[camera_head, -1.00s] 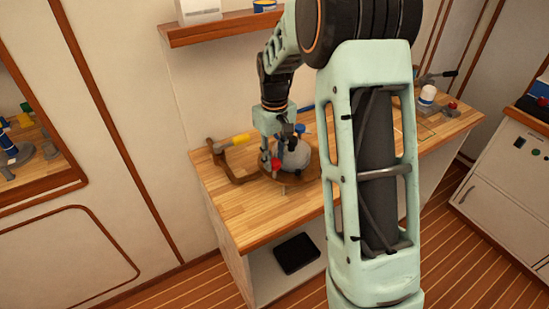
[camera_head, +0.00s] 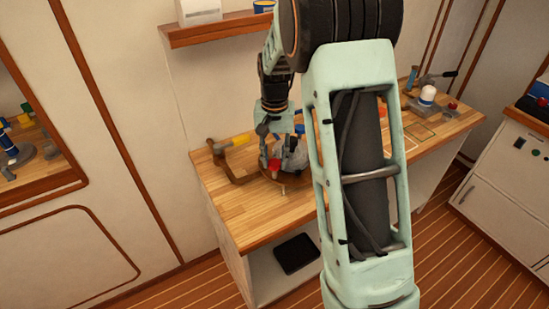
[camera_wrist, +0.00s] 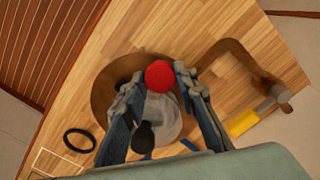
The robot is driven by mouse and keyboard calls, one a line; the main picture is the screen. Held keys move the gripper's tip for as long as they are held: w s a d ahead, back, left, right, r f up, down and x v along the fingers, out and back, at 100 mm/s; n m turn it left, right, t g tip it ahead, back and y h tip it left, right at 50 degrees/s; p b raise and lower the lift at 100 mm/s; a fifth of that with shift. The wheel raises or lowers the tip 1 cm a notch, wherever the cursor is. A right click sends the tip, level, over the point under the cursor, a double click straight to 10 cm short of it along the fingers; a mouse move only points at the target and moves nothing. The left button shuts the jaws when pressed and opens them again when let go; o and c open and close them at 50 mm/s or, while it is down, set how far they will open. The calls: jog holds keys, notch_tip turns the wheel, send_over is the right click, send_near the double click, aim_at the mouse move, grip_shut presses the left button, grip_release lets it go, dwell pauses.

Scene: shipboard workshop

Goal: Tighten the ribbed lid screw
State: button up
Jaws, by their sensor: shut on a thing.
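My gripper (camera_wrist: 160,76) points down over the bench, its fingers either side of a red round knob (camera_wrist: 160,75), shut on it at the tips. The knob also shows in the head view (camera_head: 274,166), low beside my gripper (camera_head: 277,160). A grey-white rounded body (camera_wrist: 163,112) lies below and between the fingers; it shows in the head view (camera_head: 293,155) too. A black knob (camera_wrist: 144,136) is nearer the palm. Ribs are too small to make out, so I cannot tell for sure which part is the lid screw. Finger contacts are partly hidden.
The parts stand on a round brown base (camera_wrist: 104,95) on the wooden bench (camera_head: 237,205). A brown curved bracket with a yellow-handled tool (camera_wrist: 243,123) lies beside it. A black ring (camera_wrist: 79,140) lies on the other side. The bench's front left is clear.

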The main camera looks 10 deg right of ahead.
aim_at(274, 162)
dwell(0.4)
jog(key=o, duration=1.2)
jog(key=shift+c, duration=0.2)
notch_tip(274, 162, up, 12)
